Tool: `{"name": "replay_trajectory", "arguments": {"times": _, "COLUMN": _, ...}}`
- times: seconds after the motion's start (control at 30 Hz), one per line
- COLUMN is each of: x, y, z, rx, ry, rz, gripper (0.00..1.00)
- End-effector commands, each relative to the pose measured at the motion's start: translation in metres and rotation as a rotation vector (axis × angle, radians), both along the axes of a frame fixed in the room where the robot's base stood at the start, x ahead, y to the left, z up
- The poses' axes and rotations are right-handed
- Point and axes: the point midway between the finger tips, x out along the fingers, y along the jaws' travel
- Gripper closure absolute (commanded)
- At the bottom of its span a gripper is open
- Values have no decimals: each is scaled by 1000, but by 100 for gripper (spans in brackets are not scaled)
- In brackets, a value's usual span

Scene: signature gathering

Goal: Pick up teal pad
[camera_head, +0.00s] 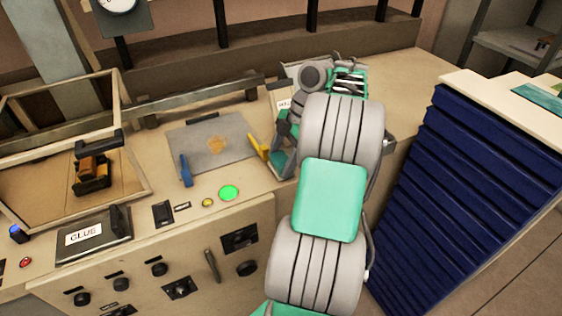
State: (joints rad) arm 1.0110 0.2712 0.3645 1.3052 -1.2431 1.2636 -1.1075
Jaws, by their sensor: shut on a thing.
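The teal pad (283,165) shows as a small teal-green slab at the lower end of my arm, above or on the bench to the right of the grey plate. My gripper (284,142) points down at it, with dark fingers closed on it. My wrist and arm links hide much of the gripper and the pad's right side. I cannot tell whether the pad touches the bench.
A grey plate (212,145) with blue and yellow clamps lies left of my gripper. A lit green button (229,193), a GLUE box (92,238) and a glass case (130,175) stand further left. A blue ridged cabinet (465,200) stands close on the right, with a teal sheet (541,97) on top.

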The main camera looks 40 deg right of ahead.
Motion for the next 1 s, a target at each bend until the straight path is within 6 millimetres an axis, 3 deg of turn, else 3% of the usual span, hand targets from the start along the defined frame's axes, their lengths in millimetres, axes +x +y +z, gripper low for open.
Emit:
{"name": "replay_trajectory", "arguments": {"times": 0.1, "x": 0, "y": -1, "z": 29, "rx": -3, "ry": -2, "rz": 0, "gripper": 74}}
{"name": "replay_trajectory", "arguments": {"times": 0.17, "x": -10, "y": 3, "z": 39, "rx": -4, "ry": -2, "rz": -2, "gripper": 74}}
{"name": "replay_trajectory", "arguments": {"times": 0.33, "x": -48, "y": 18, "z": 91, "rx": -4, "ry": -2, "rz": -3, "gripper": 74}}
{"name": "replay_trajectory", "arguments": {"times": 0.5, "x": -95, "y": 37, "z": 108, "rx": -2, "ry": 0, "rz": -7, "gripper": 74}}
{"name": "replay_trajectory", "arguments": {"times": 0.63, "x": -118, "y": 46, "z": 117, "rx": -1, "ry": 0, "rz": -4, "gripper": 74}}
{"name": "replay_trajectory", "arguments": {"times": 0.8, "x": -130, "y": 51, "z": 121, "rx": -1, "ry": 0, "rz": -1, "gripper": 74}}
{"name": "replay_trajectory", "arguments": {"times": 1.0, "x": -131, "y": 51, "z": 120, "rx": 0, "ry": 0, "rz": 0, "gripper": 74}}
